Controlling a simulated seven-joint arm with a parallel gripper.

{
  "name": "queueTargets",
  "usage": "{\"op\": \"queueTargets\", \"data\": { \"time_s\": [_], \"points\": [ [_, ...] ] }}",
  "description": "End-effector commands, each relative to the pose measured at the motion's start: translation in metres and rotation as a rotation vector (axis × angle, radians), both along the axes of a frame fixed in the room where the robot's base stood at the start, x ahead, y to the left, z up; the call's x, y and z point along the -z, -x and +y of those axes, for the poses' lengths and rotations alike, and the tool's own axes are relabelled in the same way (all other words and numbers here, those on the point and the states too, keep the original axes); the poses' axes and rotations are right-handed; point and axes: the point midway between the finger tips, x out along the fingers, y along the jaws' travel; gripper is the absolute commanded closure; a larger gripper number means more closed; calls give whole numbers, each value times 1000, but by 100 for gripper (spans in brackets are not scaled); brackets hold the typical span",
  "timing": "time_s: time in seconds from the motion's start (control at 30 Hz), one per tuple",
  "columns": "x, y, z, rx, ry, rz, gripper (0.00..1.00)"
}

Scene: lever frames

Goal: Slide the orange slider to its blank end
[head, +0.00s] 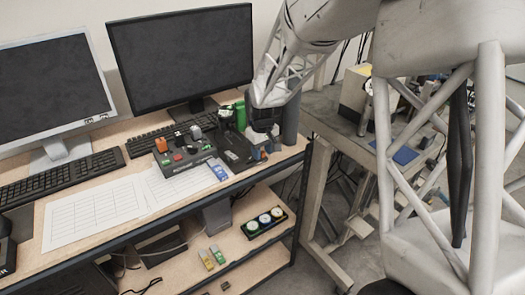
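A dark control box (186,167) stands on the desk in front of the black monitor. An orange block-shaped knob (161,145), which looks like the orange slider, is at the box's left back part. Its track and the blank end are too small to make out. A grey knob (196,132) and a red button (177,157) are on the same box. My gripper (262,140) is dark and hangs at the end of my pale arm, to the right of the box and apart from the orange slider. Its fingers are not clear against the dark things around it.
Two monitors (183,58) and keyboards (60,177) stand behind and left of the box. Paper sheets (95,210) lie in front. A black device (236,152), a blue-and-white item (218,171) and a green item (240,115) crowd its right side. A lower shelf (265,262) holds small objects.

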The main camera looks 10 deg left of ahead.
Motion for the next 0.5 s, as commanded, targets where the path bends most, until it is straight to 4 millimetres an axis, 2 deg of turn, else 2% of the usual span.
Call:
{"op": "queueTargets", "data": {
  "time_s": [0.03, 0.27, 0.5],
  "points": [
    [0, 0, 0, 0, 0, 0, 65],
    [0, 0, 0, 0, 0, 0, 100],
    [0, 0, 0, 0, 0, 0, 100]
  ]
}}
